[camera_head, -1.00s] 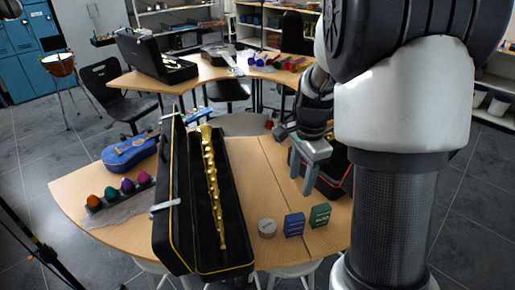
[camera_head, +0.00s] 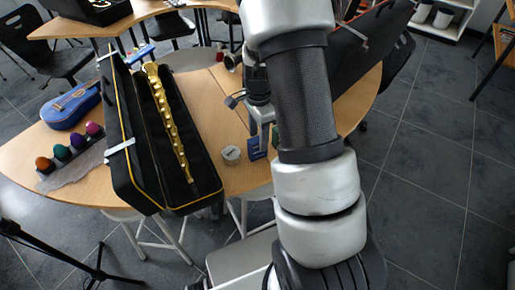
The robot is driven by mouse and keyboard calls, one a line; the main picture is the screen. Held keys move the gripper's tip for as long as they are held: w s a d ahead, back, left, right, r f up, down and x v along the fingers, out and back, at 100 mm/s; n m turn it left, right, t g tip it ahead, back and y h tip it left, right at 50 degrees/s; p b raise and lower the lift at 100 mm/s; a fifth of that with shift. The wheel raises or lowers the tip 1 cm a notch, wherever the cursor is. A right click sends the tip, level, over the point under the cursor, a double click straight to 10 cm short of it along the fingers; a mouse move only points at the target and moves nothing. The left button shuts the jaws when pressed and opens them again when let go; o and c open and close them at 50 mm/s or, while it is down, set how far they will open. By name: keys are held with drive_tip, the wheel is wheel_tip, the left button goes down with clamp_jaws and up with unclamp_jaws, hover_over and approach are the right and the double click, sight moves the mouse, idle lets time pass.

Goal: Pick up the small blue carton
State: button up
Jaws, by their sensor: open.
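The small blue carton (camera_head: 254,149) stands upright on the wooden table, near its front edge. My gripper (camera_head: 260,132) is open and points down at the carton, with its fingers close around or just in front of it. I cannot tell whether they touch it. My arm covers the area just right of the carton and hides most of the green carton (camera_head: 275,136).
A round pale tin (camera_head: 231,155) sits just left of the blue carton. A long open black case (camera_head: 205,178) with a gold instrument (camera_head: 168,115) lies further left.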

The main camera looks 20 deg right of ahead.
sight(258, 146)
wheel_tip(258, 146, down, 5)
drive_tip(key=shift+a+r+b, duration=0.1)
drive_tip(key=shift+a+b, duration=0.05)
drive_tip(key=shift+b, duration=0.2)
drive_tip(key=c, duration=1.1)
